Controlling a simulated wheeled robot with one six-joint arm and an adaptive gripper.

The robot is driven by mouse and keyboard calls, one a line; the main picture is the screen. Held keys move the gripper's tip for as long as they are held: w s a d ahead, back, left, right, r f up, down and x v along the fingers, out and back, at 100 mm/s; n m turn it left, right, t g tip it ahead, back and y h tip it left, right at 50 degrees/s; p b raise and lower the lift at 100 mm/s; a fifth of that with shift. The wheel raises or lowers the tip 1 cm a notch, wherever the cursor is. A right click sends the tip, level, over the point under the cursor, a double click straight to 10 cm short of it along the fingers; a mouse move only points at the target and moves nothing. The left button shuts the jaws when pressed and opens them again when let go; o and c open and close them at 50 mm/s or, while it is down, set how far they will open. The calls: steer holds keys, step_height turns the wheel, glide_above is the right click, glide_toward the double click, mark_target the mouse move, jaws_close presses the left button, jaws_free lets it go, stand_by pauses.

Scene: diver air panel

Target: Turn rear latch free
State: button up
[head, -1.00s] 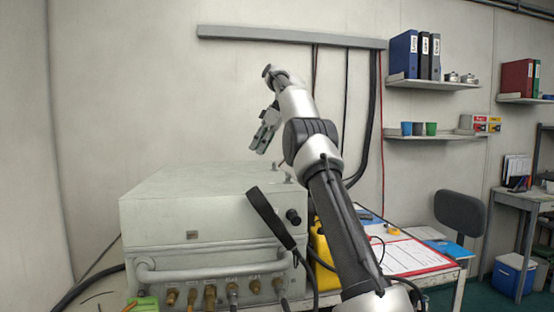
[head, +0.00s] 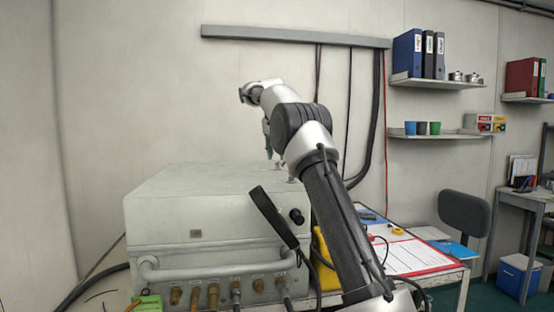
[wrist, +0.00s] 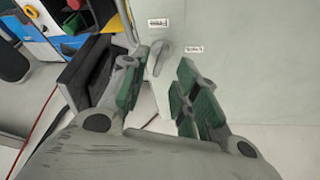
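The air panel is a pale grey box (head: 195,193) with a flat lid. In the wrist view a small grey latch (wrist: 163,57) sits on the lid near its edge, between two small white labels too small to read surely. My gripper (wrist: 163,62) is open, with its green-padded fingers either side of the latch in the picture and nothing held. I cannot tell how far above the latch the fingertips are. In the head view my gripper (head: 268,142) points down over the lid's rear right, partly hidden by my arm.
A black lever (head: 271,215) leans at the box's front right, beside a black knob (head: 297,216). Hose fittings and a front tube handle line the front. A table with a clipboard (head: 415,256) and a yellow object (head: 323,258) are to the right. The wall stands behind.

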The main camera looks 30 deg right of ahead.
mark_target(278, 162)
steer(key=shift+x, duration=1.45)
jaws_close()
steer(key=shift+s+d+n+y, duration=0.15)
steer(key=shift+n+y, duration=0.15)
steer(key=shift+n, duration=0.6)
steer(key=shift+n+t+y, duration=0.4)
steer(key=shift+n+y, duration=0.1)
steer(key=shift+n, duration=0.9)
jaws_free()
